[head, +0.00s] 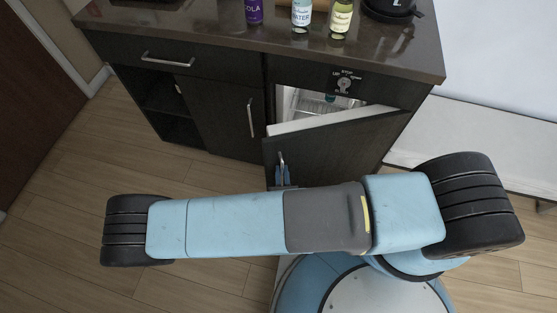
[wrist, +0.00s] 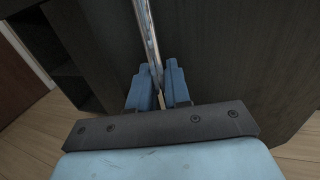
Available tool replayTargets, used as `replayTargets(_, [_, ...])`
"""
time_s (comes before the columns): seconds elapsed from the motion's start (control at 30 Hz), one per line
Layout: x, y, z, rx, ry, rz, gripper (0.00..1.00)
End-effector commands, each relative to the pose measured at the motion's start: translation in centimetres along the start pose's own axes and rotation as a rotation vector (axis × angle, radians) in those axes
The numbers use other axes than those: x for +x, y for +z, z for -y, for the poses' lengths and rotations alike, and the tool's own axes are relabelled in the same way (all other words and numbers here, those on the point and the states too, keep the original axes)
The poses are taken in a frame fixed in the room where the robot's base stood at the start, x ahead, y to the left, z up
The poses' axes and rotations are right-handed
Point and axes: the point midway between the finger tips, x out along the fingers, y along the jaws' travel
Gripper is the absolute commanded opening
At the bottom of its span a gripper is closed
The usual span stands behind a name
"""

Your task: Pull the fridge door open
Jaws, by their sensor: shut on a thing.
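The fridge door (head: 335,142) is a dark wood panel in the right half of the vanity. It stands partly open, with a gap at the top showing the white fridge interior (head: 305,102). Its vertical metal handle (head: 281,160) is near the door's left edge. In the wrist view the handle (wrist: 147,35) runs down between the blue fingers of my gripper (wrist: 157,82), which is shut on it. In the head view my gripper (head: 283,177) shows only in part, with my arm in front of the door's lower part.
The dark countertop (head: 230,38) holds several bottles, among them a purple one (head: 254,10), and a black appliance (head: 390,8). A closed cabinet door (head: 215,105) and open shelves (head: 165,100) are left of the fridge. Wooden floor (head: 70,190) is clear at left.

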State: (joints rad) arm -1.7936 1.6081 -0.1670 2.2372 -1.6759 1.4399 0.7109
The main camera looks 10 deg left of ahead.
Motion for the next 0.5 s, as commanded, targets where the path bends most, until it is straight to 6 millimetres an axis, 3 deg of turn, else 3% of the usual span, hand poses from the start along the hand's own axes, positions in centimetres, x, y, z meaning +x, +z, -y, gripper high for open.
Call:
replayTargets(0.13, [-0.95,0.05,0.31,-0.001,0.023,0.002,0.00])
replayTargets(0.5, [-1.11,0.06,0.42,-0.001,0.026,0.002,0.00])
